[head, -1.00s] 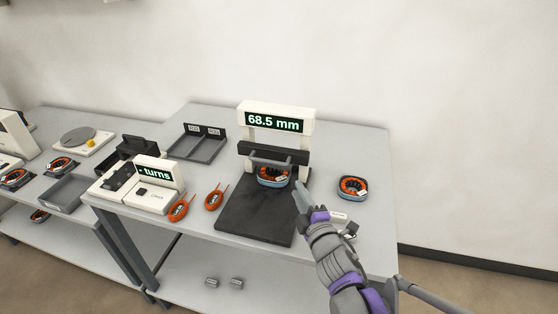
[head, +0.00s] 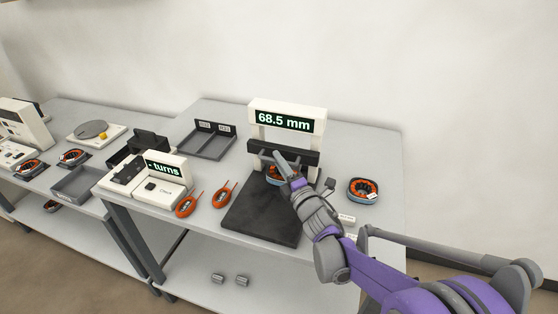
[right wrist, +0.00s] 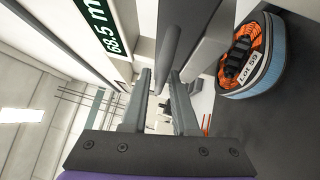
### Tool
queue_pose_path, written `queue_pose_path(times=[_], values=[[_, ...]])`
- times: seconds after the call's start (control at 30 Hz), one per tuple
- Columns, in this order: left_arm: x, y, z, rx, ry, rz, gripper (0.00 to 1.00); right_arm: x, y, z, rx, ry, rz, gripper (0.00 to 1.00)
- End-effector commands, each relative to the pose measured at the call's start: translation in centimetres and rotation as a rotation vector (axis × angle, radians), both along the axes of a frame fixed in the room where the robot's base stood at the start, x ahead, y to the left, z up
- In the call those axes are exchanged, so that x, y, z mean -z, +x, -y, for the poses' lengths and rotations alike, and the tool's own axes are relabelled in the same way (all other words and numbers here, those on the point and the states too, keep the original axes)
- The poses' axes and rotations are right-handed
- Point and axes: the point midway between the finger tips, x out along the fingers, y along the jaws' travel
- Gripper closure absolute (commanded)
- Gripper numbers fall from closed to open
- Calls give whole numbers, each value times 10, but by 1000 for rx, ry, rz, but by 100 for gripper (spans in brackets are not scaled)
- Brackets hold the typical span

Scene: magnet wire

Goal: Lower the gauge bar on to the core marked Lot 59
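The gauge (head: 287,122) is a white frame reading 68.5 mm, with a dark gauge bar (head: 309,158) across it. The bar is raised; its grey handle is partly covered by my right gripper (head: 279,160). The orange-wound core with a blue rim (head: 272,174) sits on the black plate under the bar, partly hidden by my gripper. In the right wrist view the core (right wrist: 262,78) has a white tag that appears to read Lot 59. There my right gripper (right wrist: 161,76) is open, its fingers apart around the end of the grey handle (right wrist: 176,35). My left gripper is not in view.
Another orange core (head: 363,191) sits on the table to the right. Two orange coils (head: 221,195) lie left of the black base plate (head: 262,217). A turns counter (head: 165,178) and a divided tray (head: 207,140) stand further left. White labels lie on the right.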

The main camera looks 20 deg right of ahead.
Motion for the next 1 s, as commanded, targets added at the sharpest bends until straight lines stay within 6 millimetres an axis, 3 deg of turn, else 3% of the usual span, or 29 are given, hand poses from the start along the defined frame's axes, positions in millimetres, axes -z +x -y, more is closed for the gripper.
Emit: queue_pose_path(times=[0.33, 0.5, 0.8, 1.0], values=[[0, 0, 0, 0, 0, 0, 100, 0, 5, -1, 0, 0, 0, 73], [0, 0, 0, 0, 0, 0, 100, -1, 5, -1, 0, 0, 0, 100], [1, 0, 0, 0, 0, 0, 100, 1, 5, -1, 0, 0, 0, 100], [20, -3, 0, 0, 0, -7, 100, 27, 4, -1, -1, -1, -2, 100]])
